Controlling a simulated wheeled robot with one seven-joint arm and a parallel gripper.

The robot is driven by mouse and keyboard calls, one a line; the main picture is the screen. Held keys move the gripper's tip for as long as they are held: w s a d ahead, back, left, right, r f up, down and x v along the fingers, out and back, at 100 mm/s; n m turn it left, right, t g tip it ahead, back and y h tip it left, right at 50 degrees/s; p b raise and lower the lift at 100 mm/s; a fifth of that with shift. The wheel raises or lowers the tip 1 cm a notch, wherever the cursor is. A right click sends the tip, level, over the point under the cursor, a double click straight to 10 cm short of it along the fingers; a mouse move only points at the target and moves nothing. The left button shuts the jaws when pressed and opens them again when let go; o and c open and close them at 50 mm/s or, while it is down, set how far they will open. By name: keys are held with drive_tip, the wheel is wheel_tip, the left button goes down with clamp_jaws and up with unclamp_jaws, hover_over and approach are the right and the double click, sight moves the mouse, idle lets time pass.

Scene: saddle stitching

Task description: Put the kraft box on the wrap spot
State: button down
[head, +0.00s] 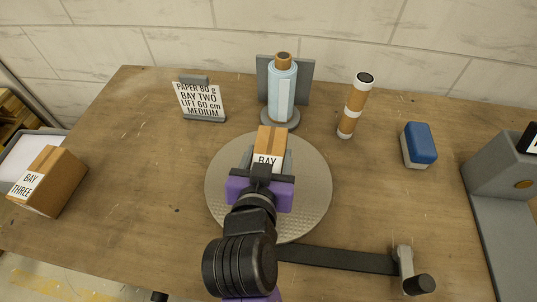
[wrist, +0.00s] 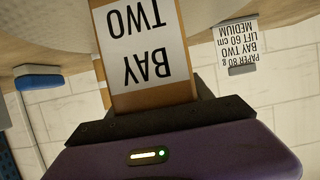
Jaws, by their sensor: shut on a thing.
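My gripper (head: 264,170) is shut on a brown kraft box (head: 271,138) with a white label. The wrist view shows this box (wrist: 150,45) between my fingers (wrist: 155,105), its label reading "BAY TWO" upside down in the picture. In the head view, the box and gripper are over the middle of a round grey textured disc (head: 307,190), likely the wrap spot. My gripper and wrist hide the box's lower part, so I cannot tell whether it touches the disc.
Another kraft box (head: 48,182), labelled "BAY THREE", is at the far left by a grey tray (head: 16,155). Behind the disc stand a sign (head: 200,100), a blue roll (head: 282,90) and a brown-white cylinder (head: 355,105). A blue block (head: 420,143) and a crank (head: 405,270) are right.

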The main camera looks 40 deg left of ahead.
drive_tip(key=shift+c, duration=2.1)
unclamp_jaws()
drive_tip(key=shift+f, duration=0.15)
drive_tip(key=shift+s+d+r, duration=0.15)
drive_tip(key=shift+s+r, duration=0.1)
drive_tip(key=shift+r, duration=0.05)
drive_tip(key=v, duration=1.1)
drive_tip(key=shift+s, duration=0.2)
